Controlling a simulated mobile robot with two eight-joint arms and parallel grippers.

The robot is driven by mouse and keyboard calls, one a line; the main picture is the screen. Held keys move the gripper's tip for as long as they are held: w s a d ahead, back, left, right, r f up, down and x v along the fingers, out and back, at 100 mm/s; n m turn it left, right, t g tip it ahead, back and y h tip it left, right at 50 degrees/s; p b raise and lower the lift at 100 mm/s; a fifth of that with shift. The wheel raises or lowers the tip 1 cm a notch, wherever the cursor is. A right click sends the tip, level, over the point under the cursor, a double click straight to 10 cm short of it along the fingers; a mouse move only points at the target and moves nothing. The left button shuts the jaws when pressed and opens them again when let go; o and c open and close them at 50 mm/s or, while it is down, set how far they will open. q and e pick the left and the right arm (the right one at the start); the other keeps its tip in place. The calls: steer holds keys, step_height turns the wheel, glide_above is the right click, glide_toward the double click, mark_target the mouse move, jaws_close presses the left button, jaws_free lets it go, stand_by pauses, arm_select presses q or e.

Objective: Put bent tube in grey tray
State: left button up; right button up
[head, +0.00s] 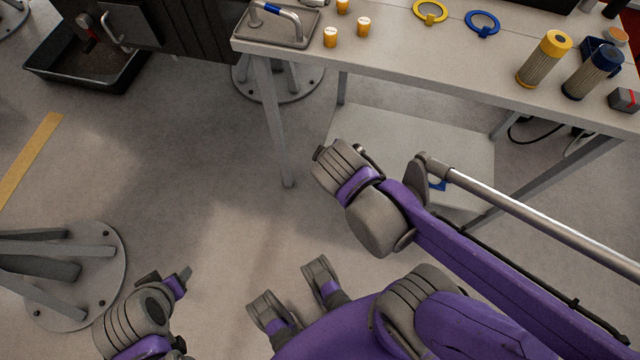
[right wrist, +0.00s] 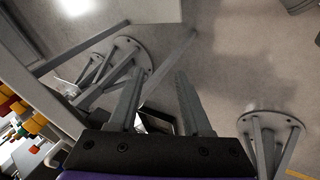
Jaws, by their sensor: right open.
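The grey tray (head: 243,38) lies on the near left corner of the table in the head view. The bent tube (head: 287,13), grey with a blue middle and both ends bent, lies within the tray's outline. My right gripper (right wrist: 158,78) is open in the right wrist view, with nothing between its fingers. In the head view my right wrist is in front of the table, below and right of the tray, and its fingers cannot be made out. My left gripper (head: 168,278) is low at the lower left, away from the table; its finger opening is unclear.
The table (head: 390,60) also bears several orange caps (head: 331,37), a yellow ring (head: 431,11), a blue ring (head: 482,22) and two filter cylinders (head: 545,58). A dark bin (head: 90,75) stands on the floor at left. A stool base (head: 75,270) is at lower left.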

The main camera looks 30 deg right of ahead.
steer(key=s+a+f+m+y, duration=0.1)
steer(key=s+a+m+y, duration=0.2)
steer(key=s+a+m, duration=0.1)
steer(key=shift+a+f+m+g, duration=0.4)
steer(key=shift+a+m, duration=0.3)
steer(key=shift+a, duration=0.25)
